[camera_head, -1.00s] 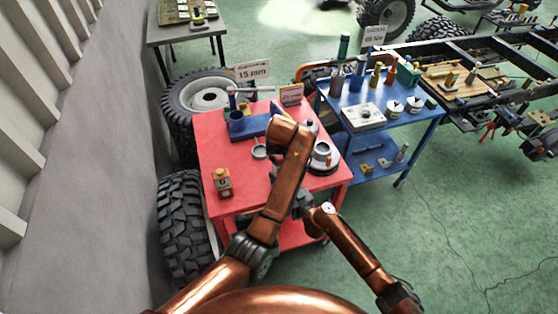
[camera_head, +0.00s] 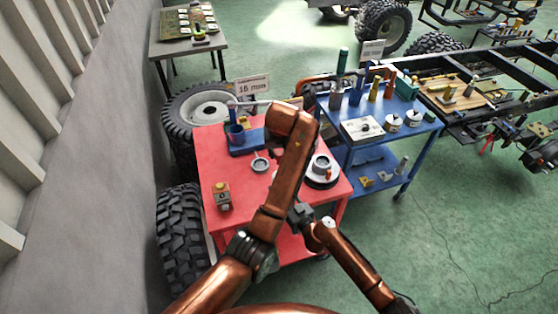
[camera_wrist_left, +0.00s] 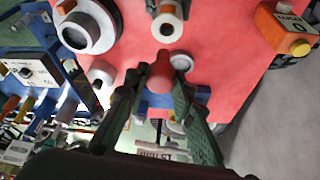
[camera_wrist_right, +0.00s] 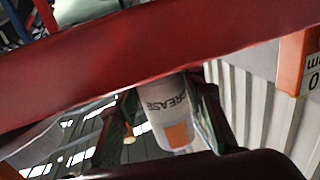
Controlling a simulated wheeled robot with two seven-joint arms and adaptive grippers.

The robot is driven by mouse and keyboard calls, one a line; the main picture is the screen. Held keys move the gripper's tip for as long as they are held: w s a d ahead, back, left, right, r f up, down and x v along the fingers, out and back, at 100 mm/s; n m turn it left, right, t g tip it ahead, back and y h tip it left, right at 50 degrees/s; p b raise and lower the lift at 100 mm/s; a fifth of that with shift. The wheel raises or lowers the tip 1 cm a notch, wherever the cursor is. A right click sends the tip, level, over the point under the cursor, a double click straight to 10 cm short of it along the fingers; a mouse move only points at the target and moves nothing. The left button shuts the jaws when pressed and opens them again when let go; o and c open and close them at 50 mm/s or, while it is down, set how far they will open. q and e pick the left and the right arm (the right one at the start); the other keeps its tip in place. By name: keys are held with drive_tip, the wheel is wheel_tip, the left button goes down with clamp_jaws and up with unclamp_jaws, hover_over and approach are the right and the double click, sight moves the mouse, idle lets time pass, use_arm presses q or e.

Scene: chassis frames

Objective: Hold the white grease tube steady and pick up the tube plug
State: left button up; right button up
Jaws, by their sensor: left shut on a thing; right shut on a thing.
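The white grease tube (camera_wrist_right: 162,105) has an orange patch and dark lettering. My right gripper (camera_wrist_right: 168,92) is shut around it in the right wrist view. The left wrist view shows a white ring-like end with a dark hole, apparently the tube's open end (camera_wrist_left: 167,28). My left gripper (camera_wrist_left: 163,76) is shut on a small red cylinder, which looks like the tube plug (camera_wrist_left: 159,78). It is held just beyond the tube end, apart from it in the picture. In the head view my left arm hides the left fingers and the plug. My right gripper (camera_head: 300,213) is at the red table's near edge.
A blue cart (camera_head: 378,141) stands to the right.

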use_arm(q)
drive_tip(key=shift+r, duration=0.2)
use_arm(e)
drive_tip(key=o, duration=1.4)
drive_tip(key=shift+s, duration=0.1)
drive_tip(key=v, duration=1.2)
